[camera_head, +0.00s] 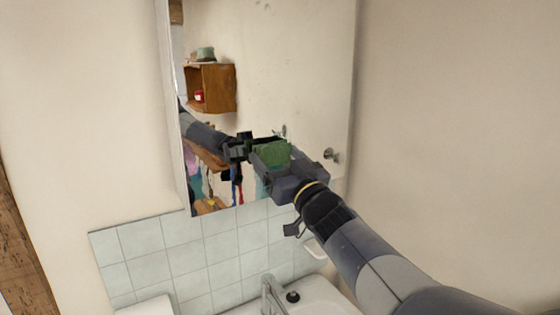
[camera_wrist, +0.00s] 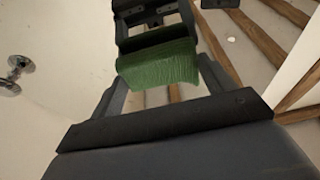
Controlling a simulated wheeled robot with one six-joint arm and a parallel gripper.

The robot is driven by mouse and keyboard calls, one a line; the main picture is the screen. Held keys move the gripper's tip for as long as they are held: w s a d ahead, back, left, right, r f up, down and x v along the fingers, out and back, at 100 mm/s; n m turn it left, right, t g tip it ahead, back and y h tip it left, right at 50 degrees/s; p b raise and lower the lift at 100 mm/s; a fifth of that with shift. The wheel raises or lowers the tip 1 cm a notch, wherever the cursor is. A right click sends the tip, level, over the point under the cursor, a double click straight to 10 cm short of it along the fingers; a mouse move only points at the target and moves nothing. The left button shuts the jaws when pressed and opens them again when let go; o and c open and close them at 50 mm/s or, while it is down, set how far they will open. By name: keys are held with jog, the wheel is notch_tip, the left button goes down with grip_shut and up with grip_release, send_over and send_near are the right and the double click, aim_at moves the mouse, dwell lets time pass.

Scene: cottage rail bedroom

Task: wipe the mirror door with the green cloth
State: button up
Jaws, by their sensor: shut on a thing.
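The mirror door (camera_head: 300,75) is the tall front of a wall cabinet above the tiles, with a small round metal knob (camera_head: 331,155) at its lower right. My gripper (camera_head: 272,158) is in front of the door's lower part, shut on the green cloth (camera_head: 274,152). The cloth also shows between the fingers in the wrist view (camera_wrist: 160,65). My arm and gripper are reflected in the glass. The cloth is close to the glass, but I cannot tell whether it touches. Several small marks show on the mirror. The knob is at the left in the wrist view (camera_wrist: 15,70).
A sink with a metal faucet (camera_head: 272,293) stands below the door. Pale tiles (camera_head: 150,250) cover the lower wall. The wooden shelf in the glass is a reflection. Bare wall (camera_head: 460,140) lies to the right.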

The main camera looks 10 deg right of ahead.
aim_at(310, 137)
jog(key=shift+w+a, duration=0.15)
jog(key=shift+w, duration=0.35)
